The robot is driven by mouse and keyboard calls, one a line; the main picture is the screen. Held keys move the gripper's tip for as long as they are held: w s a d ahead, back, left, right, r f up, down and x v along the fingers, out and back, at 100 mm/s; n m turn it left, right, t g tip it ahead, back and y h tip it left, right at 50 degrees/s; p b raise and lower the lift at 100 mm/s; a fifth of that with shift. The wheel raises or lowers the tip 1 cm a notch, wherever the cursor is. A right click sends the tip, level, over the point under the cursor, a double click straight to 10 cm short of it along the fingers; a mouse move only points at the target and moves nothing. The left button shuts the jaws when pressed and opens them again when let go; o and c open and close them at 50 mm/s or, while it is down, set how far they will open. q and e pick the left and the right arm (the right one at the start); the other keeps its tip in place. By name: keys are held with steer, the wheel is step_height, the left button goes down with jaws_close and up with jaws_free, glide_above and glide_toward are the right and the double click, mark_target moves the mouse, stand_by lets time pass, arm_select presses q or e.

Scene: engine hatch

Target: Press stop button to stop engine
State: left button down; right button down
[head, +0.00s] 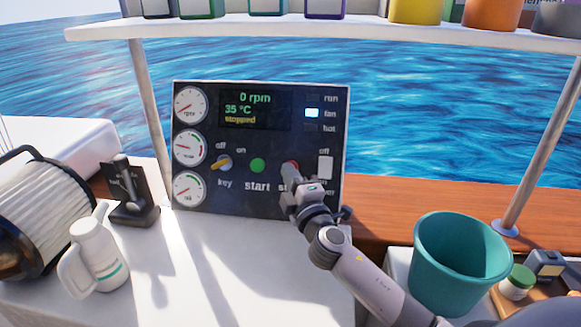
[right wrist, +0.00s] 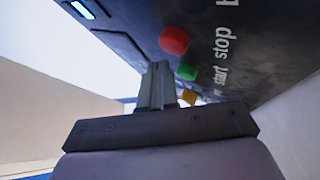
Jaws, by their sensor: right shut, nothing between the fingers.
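The engine panel (head: 260,130) stands upright at the back of the white counter. Its display (head: 255,108) reads 0 rpm, 35 °C and "stopped". The red stop button (head: 291,166) is mostly hidden behind my right gripper (head: 296,178) in the head view. The red stop button (right wrist: 174,40) shows whole in the right wrist view, with the green start button (right wrist: 187,71) beyond it. My right gripper (right wrist: 158,85) is shut and empty, close to the panel face beside the stop button. A gap shows between them in the wrist view. My left gripper is not in view.
The yellow key switch (head: 221,163) and a white switch (head: 325,167) flank the buttons. A teal bucket (head: 460,262) stands right of my arm. A white jug (head: 95,255), a lever unit (head: 130,195) and a hose reel (head: 40,215) stand left. A shelf (head: 330,30) crosses above.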

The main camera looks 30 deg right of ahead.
steer(key=s+a+r+p, duration=0.1)
steer(key=s, duration=0.1)
steer(key=s+a+r+p, duration=0.1)
steer(key=shift+s+a, duration=0.35)
steer(key=shift+a, duration=0.05)
stand_by(0.9)
